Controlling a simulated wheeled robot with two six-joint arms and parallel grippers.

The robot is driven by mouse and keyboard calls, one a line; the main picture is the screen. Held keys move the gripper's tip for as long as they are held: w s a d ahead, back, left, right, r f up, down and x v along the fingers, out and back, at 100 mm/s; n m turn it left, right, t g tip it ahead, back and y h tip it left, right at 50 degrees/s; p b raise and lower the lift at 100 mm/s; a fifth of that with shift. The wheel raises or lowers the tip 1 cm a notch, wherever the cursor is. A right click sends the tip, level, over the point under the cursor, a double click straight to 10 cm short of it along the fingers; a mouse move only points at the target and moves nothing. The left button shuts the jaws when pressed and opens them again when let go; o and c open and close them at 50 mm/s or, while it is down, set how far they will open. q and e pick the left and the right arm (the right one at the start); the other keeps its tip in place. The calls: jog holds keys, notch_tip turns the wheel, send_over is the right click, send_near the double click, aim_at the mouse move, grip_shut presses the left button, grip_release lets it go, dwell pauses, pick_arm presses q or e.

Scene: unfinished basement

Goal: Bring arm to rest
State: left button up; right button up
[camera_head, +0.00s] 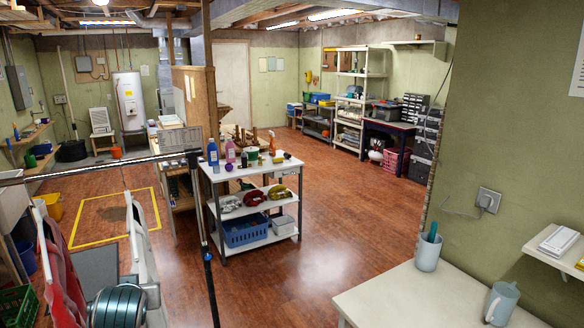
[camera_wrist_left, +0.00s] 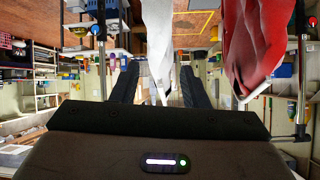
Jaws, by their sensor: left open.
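My left gripper (camera_wrist_left: 159,66) shows in the left wrist view, with its two dark fingers apart. A white cloth (camera_wrist_left: 158,35) shows in the gap between them, and I cannot tell if it is between the fingers or beyond them. A red cloth (camera_wrist_left: 255,45) hangs to the right of the fingers. The wrist picture is upside down, with the floor at the top. In the head view the red cloth (camera_head: 62,275) and the white cloth (camera_head: 140,235) hang at the lower left. I cannot make out either gripper in the head view.
A pale table (camera_head: 400,300) with cups is at the lower right. The wooden floor (camera_head: 330,215) between is clear.

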pick_arm(q)
jog(key=s+d+f+m+g+h, duration=0.2)
jog(key=s+d+f+g, duration=0.1)
jog(key=s+f, duration=1.05)
jog(key=s+d+f+m+g+h, duration=0.15)
jog(key=s+f, duration=0.25)
jog(key=s, duration=0.6)
jog(key=s+d+f+m+g+h, duration=0.1)
jog(key=s+d+f+g, duration=0.15)
jog(key=s+f, duration=0.45)
jog(key=s+a+f+g+b, duration=0.1)
jog(key=s+f+b, duration=0.1)
jog(key=f, duration=1.5)
jog(key=s+a+f+b, duration=0.1)
jog(key=a+f+b, duration=0.15)
jog(key=f, duration=1.45)
jog(key=s+f+g+b, duration=0.1)
jog(key=s+f+b, duration=0.3)
jog(key=s+f, duration=1.4)
notch_tip(320, 180, down, 4)
jog(key=shift+s+a+r, duration=0.1)
jog(key=shift+s+a, duration=0.1)
jog(key=shift+a, duration=0.05)
pick_arm(e)
notch_tip(320, 180, down, 8)
jog(key=shift+s+d+f, duration=0.15)
jog(key=shift+f, duration=0.1)
jog(key=shift+d, duration=0.2)
